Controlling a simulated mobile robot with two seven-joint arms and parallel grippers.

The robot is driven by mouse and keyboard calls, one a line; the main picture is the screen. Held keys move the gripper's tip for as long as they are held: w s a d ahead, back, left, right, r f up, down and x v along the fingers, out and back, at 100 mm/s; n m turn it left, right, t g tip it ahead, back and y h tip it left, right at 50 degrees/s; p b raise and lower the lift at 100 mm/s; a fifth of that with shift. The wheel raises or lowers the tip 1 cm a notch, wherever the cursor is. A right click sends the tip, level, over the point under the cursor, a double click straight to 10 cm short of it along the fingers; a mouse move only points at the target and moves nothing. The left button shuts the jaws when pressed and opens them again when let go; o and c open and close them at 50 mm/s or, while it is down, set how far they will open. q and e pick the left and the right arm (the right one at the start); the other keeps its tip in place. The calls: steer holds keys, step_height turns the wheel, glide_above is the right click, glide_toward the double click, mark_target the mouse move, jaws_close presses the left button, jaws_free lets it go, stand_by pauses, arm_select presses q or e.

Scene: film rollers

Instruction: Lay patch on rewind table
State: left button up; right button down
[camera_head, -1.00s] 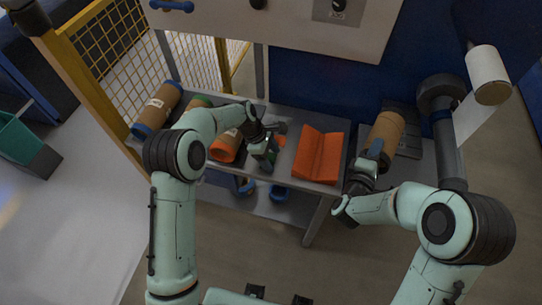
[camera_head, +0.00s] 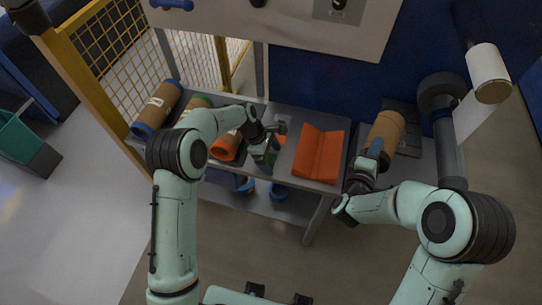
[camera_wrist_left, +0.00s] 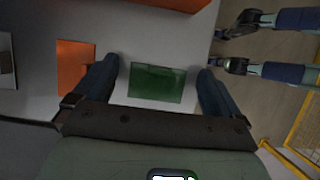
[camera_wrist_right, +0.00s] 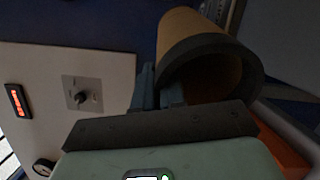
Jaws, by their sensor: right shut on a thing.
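A flat green patch (camera_wrist_left: 157,82) lies on the light grey table top (camera_wrist_left: 113,15) in the left wrist view. My left gripper (camera_wrist_left: 158,70) is open above the patch, one finger on each side and both apart from it. In the head view my left gripper (camera_head: 272,155) is over the middle of the grey table (camera_head: 286,160), mostly hiding the patch. My right gripper (camera_head: 372,155) is shut on the near end of a brown core roll (camera_head: 385,130). The right wrist view shows my right gripper (camera_wrist_right: 158,78) pinching the dark-edged wall of this hollow roll (camera_wrist_right: 182,40).
An orange V-shaped cradle (camera_head: 319,155) stands right of my left gripper. A flat orange piece (camera_wrist_left: 74,65) lies beside the green patch. Brown (camera_head: 160,105) and orange (camera_head: 226,147) rolls lie on the table's left. A white roll (camera_head: 488,75) hangs at the upper right.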

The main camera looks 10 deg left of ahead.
steer(key=shift+w+r+p, duration=0.2)
steer(key=shift+r+p, duration=0.1)
steer(key=shift+r, duration=0.25)
steer(key=shift+w+r+p, duration=0.2)
steer(key=shift+r+p, duration=0.05)
steer(key=shift+r, duration=0.25)
arm_select(q)
steer(key=v, duration=1.3)
steer(key=shift+d+r, duration=0.15)
steer(key=shift+d, duration=0.05)
steer(key=shift+s, duration=0.1)
arm_select(e)
steer(key=shift+s, duration=0.1)
